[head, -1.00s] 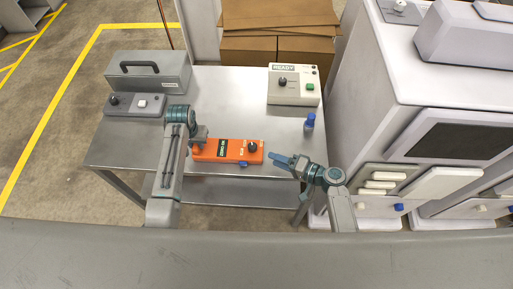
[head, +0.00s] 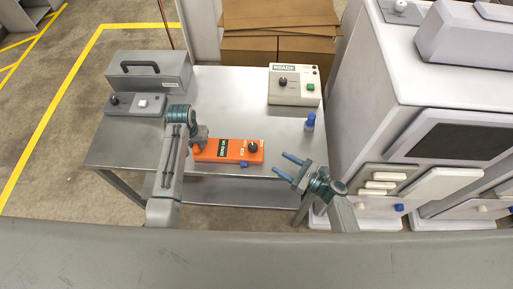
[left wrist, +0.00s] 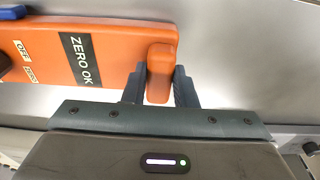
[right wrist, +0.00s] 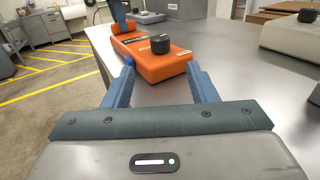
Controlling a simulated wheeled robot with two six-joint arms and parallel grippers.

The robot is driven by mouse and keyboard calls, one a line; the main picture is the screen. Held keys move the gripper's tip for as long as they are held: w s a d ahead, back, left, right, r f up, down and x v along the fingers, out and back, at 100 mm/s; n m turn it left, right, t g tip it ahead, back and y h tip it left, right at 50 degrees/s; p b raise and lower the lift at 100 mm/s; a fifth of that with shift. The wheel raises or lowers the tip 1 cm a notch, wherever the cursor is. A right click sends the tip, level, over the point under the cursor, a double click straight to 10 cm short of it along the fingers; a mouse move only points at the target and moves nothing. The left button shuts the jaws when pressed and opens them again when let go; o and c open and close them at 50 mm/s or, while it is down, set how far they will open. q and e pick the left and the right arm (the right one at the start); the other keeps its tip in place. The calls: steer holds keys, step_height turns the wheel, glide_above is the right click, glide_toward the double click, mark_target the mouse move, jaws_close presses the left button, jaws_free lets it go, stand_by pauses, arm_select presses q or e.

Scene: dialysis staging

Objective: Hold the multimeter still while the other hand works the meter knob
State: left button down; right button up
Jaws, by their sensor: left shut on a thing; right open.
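The orange multimeter (head: 235,152) lies near the front edge of the metal table, with a black knob (head: 253,147) toward its right end. In the left wrist view its black label (left wrist: 80,60) reads ZERO OK. My left gripper (left wrist: 158,85) is shut on the meter's narrow orange end piece. My right gripper (head: 287,164) is open and empty, to the right of the meter. In the right wrist view the knob (right wrist: 160,43) stands beyond and between the open fingers (right wrist: 162,85), apart from them. A blue part (head: 244,164) shows at the meter's front side.
A grey box with a handle (head: 148,72) and a grey switch panel (head: 135,104) stand at the back left. The table (head: 228,105) is bare behind the meter.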

mark_target(256, 149)
steer(key=x, duration=1.1)
steer(key=shift+w+a, duration=0.1)
steer(key=shift+a, duration=0.2)
steer(key=c, duration=1)
steer(key=shift+a+m+t+h, duration=0.1)
steer(key=shift+m+t+h, duration=0.65)
steer(key=shift+t, duration=0.25)
steer(key=shift+m+t+h, duration=0.85)
steer(key=shift+t, duration=0.05)
steer(key=o, duration=1)
steer(key=v, duration=1.2)
